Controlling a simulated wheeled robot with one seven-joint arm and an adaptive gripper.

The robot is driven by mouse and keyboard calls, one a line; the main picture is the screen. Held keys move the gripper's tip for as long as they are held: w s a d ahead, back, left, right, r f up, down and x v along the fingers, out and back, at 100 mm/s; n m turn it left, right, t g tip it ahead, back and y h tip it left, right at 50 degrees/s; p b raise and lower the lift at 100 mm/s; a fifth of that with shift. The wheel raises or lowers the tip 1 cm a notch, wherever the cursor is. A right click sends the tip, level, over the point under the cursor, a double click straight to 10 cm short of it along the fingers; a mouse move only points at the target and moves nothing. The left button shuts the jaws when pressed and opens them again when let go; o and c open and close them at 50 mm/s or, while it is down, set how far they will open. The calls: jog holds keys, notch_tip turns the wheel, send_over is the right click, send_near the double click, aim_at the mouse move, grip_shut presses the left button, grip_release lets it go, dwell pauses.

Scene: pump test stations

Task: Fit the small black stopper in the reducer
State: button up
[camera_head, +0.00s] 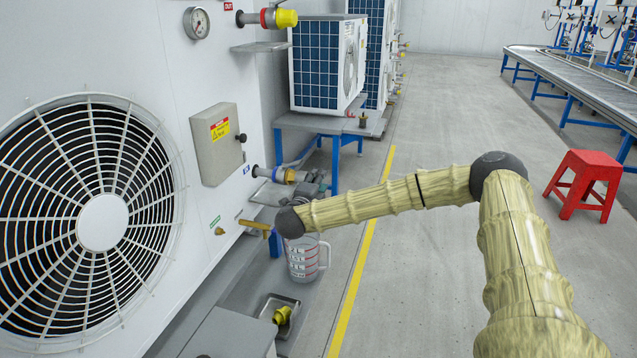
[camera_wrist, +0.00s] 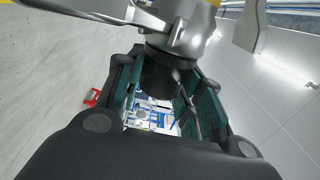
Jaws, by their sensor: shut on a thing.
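My gripper (camera_wrist: 162,88) shows in the wrist view with its green-lined fingers on either side of a black round piece, which I take to be the small black stopper (camera_wrist: 163,74). The jaws are shut on it. A grey metal fitting (camera_wrist: 180,30), probably the reducer, lies directly at the stopper's far end. The two appear to meet, but I cannot tell how deep the stopper sits.
A measuring jug (camera_head: 303,262) stands just below my wrist. A brass tap (camera_head: 256,228) sticks out beside it. A metal tray (camera_head: 268,305) holds a yellow fitting (camera_head: 282,316). A red stool (camera_head: 583,183) stands at right.

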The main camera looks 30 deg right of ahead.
jog(key=o, duration=0.9)
jog(key=shift+o, duration=0.2)
jog(key=v, duration=1.2)
